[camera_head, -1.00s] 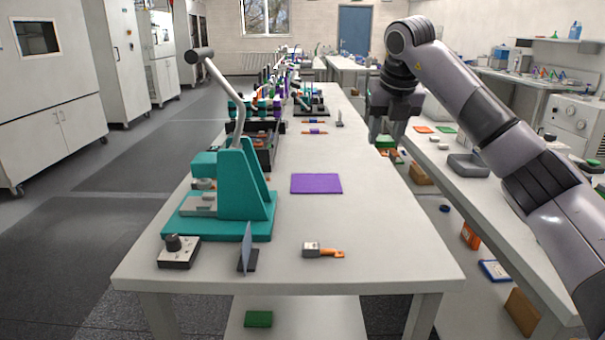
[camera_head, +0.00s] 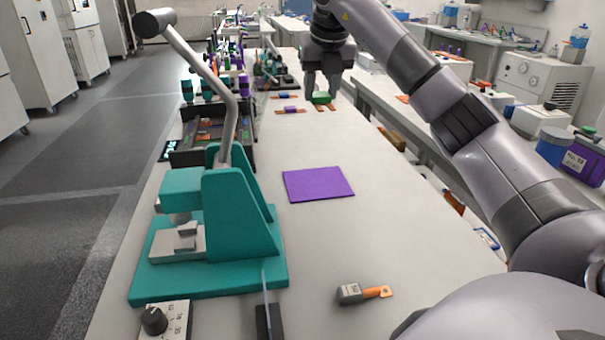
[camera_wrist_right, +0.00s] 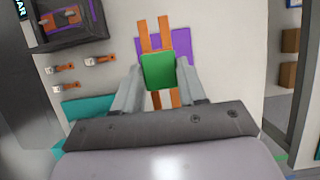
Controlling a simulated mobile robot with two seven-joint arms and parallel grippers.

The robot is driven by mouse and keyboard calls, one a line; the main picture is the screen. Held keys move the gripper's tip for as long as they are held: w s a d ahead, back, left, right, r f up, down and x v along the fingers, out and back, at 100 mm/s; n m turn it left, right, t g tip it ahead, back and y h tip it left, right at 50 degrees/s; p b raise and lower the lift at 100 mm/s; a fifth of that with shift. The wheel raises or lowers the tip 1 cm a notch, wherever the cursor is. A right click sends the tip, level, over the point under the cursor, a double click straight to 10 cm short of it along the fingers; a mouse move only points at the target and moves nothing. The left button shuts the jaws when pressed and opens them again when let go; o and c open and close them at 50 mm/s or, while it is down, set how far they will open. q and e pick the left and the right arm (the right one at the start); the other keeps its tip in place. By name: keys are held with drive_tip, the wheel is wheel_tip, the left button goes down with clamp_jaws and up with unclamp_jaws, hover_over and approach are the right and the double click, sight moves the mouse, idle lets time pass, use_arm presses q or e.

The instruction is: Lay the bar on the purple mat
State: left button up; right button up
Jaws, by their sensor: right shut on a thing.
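The purple mat (camera_head: 318,184) lies flat on the long white table, right of the teal press. My right gripper (camera_head: 325,92) points down over the far part of the table, beyond the mat. It is shut on a green block with orange strips at its ends (camera_head: 321,98), which I take for the bar. In the right wrist view the bar (camera_wrist_right: 159,71) sits between the fingers of the gripper (camera_wrist_right: 160,85). Part of a purple surface (camera_wrist_right: 180,46) shows behind it, partly hidden. My left gripper is not in view.
The teal press (camera_head: 235,220) with its tall lever stands left of the mat. A dark tray (camera_head: 180,158) is behind it. A small grey piece with an orange tip (camera_head: 362,293) lies nearer. A purple piece with orange ends (camera_head: 290,109) lies beyond the mat. The table around the mat is clear.

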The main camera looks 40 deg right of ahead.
sight(316, 181)
drive_tip(key=shift+w+f, duration=0.2)
drive_tip(key=shift+f, duration=0.05)
wheel_tip(316, 181, down, 19)
drive_tip(key=shift+s+f+b, duration=0.1)
drive_tip(key=shift+f+b, duration=0.1)
drive_tip(key=shift+b, duration=0.7)
drive_tip(key=o, duration=1.1)
drive_tip(key=shift+f, duration=0.1)
drive_tip(key=v, duration=1.2)
drive_tip(key=shift+s, duration=0.1)
